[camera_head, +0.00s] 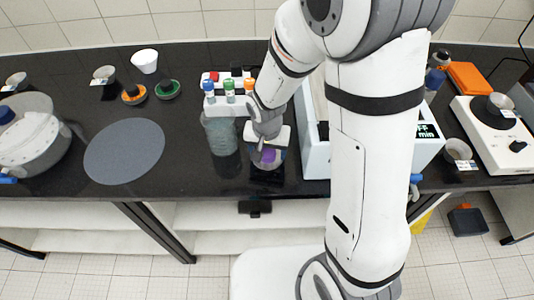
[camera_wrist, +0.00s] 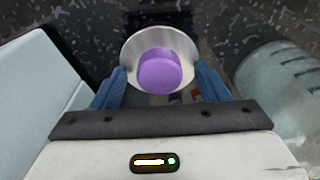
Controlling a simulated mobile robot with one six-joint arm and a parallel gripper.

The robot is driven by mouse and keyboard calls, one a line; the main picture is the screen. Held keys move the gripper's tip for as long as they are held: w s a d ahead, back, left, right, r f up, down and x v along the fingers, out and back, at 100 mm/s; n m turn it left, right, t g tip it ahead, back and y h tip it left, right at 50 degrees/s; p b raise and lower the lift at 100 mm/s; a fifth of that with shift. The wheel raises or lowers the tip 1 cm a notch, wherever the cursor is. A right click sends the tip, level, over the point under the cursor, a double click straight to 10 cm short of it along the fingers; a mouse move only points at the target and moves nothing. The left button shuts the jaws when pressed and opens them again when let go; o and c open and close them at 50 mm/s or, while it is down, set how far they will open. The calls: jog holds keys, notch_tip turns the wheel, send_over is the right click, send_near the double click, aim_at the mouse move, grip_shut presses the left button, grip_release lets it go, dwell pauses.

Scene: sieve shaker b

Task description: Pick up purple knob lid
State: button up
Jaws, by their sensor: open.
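The purple knob lid (camera_wrist: 160,72) shows in the wrist view as a round purple knob on a silvery disc. It sits between the two blue fingertips of my gripper (camera_wrist: 160,88), which is open, with a gap on each side of the knob. In the head view the purple knob (camera_head: 268,156) is just below my gripper (camera_head: 266,140), at the front of the black counter. The lid appears to rest on a container, mostly hidden by my gripper.
A clear beaker (camera_head: 221,135) stands close to the left of my gripper. A rack with colored-cap bottles (camera_head: 229,92) is behind it. A white box-shaped machine (camera_head: 316,150) stands close on the right. A grey round mat (camera_head: 124,151) lies farther left.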

aim_at(268, 153)
jog(key=shift+c, duration=0.6)
jog(key=c, duration=0.9)
jog(key=shift+c, duration=0.2)
notch_tip(268, 153, up, 10)
jog(key=shift+b, duration=0.4)
